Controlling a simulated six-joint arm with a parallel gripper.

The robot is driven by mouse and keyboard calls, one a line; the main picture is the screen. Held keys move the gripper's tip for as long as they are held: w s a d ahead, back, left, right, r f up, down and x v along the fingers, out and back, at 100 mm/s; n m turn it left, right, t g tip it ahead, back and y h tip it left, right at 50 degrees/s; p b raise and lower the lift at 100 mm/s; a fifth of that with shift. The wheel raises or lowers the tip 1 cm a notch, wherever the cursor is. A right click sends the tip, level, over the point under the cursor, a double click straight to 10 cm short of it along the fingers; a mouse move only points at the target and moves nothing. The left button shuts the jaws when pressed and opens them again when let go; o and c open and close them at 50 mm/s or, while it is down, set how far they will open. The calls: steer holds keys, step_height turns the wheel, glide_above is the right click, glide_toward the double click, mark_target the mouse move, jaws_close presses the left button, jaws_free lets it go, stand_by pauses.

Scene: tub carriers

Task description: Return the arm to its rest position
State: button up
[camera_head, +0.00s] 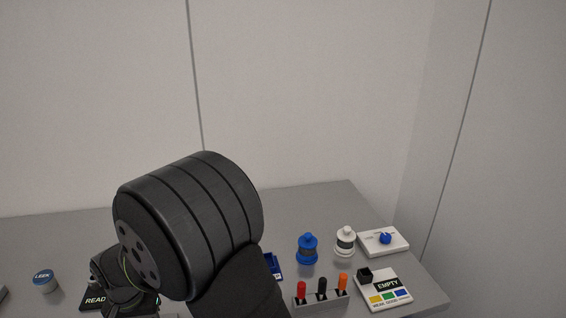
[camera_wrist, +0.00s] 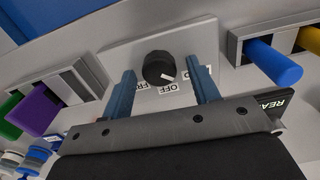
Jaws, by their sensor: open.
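My gripper (camera_wrist: 164,73) is open in the wrist view, its two blue-grey fingers apart and nothing held between them. Beyond the fingers is a grey panel with a black dial (camera_wrist: 159,68); its white mark points toward the lower right, near the OFF label (camera_wrist: 168,88). I cannot tell whether the fingers touch the panel. In the head view my dark arm stands over the left-middle of the grey table (camera_head: 330,205) and hides part of it; the fingertips are not clear there.
Wrist view: purple (camera_wrist: 40,109) and blue (camera_wrist: 273,62) pegs flank the dial. Head view: a LEEK tub (camera_head: 45,282) at left; at right a blue bottle (camera_head: 307,249), white bottle (camera_head: 345,243), peg rack (camera_head: 321,301), EMPTY board (camera_head: 384,296) and white plate (camera_head: 391,247).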

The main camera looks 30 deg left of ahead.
steer(key=shift+m, duration=1.2)
steer(key=shift+r, duration=1.85)
step_height(320, 180, down, 4)
steer(key=shift+d, duration=0.1)
steer(key=shift+r+n, duration=0.15)
steer(key=shift+n, duration=0.15)
steer(key=n, duration=0.4)
steer(key=shift+n, duration=1.7)
